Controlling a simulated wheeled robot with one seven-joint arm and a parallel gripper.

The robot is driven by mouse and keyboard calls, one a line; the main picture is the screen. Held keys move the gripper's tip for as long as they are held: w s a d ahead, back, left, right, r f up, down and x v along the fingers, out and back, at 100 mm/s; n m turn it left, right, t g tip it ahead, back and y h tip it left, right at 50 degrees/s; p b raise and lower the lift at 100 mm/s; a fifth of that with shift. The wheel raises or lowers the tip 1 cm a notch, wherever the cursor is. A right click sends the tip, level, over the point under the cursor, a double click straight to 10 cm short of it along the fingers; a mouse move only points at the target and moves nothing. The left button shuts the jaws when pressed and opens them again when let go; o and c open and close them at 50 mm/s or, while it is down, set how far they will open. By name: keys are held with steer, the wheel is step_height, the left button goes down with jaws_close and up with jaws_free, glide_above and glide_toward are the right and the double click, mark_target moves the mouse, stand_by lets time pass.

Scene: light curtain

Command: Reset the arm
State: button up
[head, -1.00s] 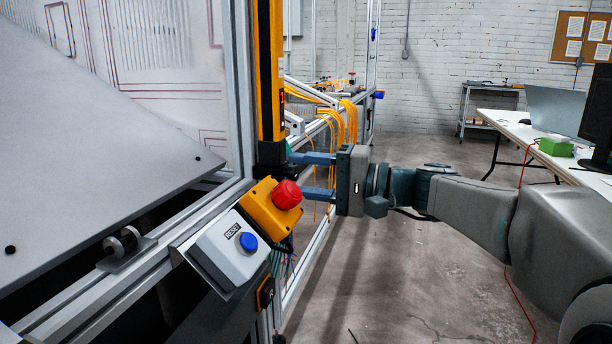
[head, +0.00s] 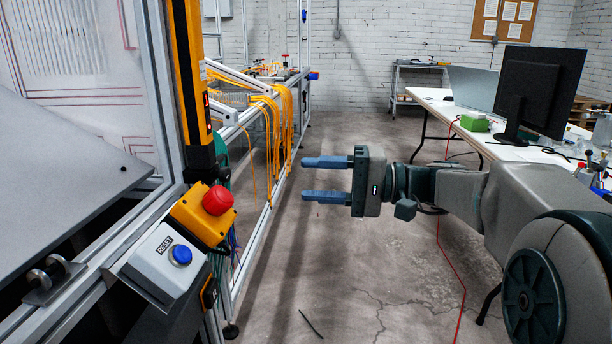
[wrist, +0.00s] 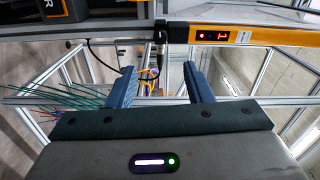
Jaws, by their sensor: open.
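My gripper (head: 326,179) is open and empty in the head view, its two blue fingers pointing left in free air. It is to the right of the light curtain post and apart from it. The yellow light curtain post (head: 190,80) stands at the left on the machine frame. In the wrist view my gripper (wrist: 158,82) shows its fingers spread with nothing between them, and the light curtain (wrist: 240,36) runs across the top with a lit red display. My arm reaches in from the right.
A reset box with a blue button (head: 180,255) and a yellow box with a red emergency stop (head: 217,200) sit on the machine's corner.

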steer(key=s+d+r+m+h+p, duration=0.25)
steer(key=s+h+p, duration=0.75)
steer(key=p, duration=0.9)
steer(key=s+d+r+n+t+h+p, duration=0.1)
steer(key=s+d+r+n+h+p, duration=0.1)
steer(key=s+d+r+h+p, duration=0.5)
steer(key=d+r+h+p, duration=0.1)
steer(key=d+p, duration=0.4)
steer(key=p, duration=0.4)
steer(key=shift+s+r+t, duration=0.15)
steer(key=shift+r+t, duration=0.1)
steer(key=shift+t, duration=0.05)
